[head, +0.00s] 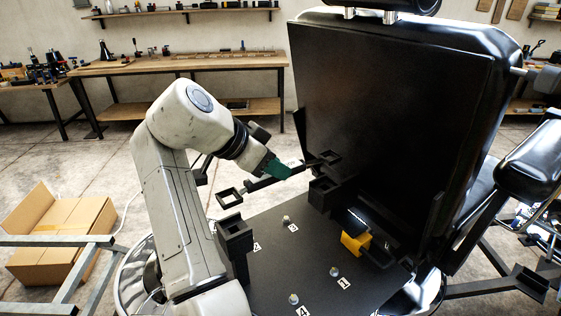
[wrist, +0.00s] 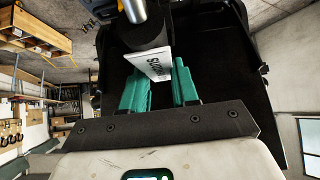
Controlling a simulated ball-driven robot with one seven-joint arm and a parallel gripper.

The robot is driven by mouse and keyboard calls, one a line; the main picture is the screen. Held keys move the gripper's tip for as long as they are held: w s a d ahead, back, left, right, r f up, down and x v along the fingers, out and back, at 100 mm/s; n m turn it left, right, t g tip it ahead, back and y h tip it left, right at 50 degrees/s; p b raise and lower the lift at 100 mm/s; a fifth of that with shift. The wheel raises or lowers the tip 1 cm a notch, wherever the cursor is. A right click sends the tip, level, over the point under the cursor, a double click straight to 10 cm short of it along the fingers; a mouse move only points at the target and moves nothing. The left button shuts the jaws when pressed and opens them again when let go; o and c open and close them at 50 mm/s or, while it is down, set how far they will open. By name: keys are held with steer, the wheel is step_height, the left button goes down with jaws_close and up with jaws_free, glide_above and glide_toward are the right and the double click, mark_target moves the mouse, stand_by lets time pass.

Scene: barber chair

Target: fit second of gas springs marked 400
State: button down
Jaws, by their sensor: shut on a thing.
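My gripper (head: 279,168) has green fingers and is in front of the chair's black back panel (head: 385,110). In the wrist view my gripper (wrist: 160,88) is shut on a dark gas spring (wrist: 143,38) with a silver rod end. Its white label (wrist: 156,66) has printed marks seen turned, which I cannot read for sure. In the head view the held spring is hard to tell from the dark bars around it. A black plate (head: 270,275) below bears small metal studs and number tags, one stud (head: 286,220) by the tag 3.
Black square sockets (head: 230,197) stand near my arm, with a post (head: 235,238) below. A yellow block (head: 354,242) is at the foot of the back panel. An armrest (head: 530,165) is at the right. A cardboard box (head: 65,230) and metal frame are left.

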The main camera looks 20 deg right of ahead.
mark_target(247, 184)
steer(key=shift+r, duration=0.15)
steer(key=shift+r, duration=0.15)
steer(key=shift+f+b, duration=1.75)
steer(key=shift+f, duration=1.2)
steer(key=shift+f+b, duration=0.65)
steer(key=shift+f, duration=0.6)
steer(key=c, duration=0.8)
jaws_free()
steer(key=shift+s, duration=0.1)
steer(key=shift+a, duration=0.1)
steer(key=b+v, duration=0.1)
steer(key=v, duration=0.9)
steer(key=shift+s+a+r, duration=0.1)
steer(key=shift+a+r, duration=0.15)
steer(key=shift+r, duration=0.05)
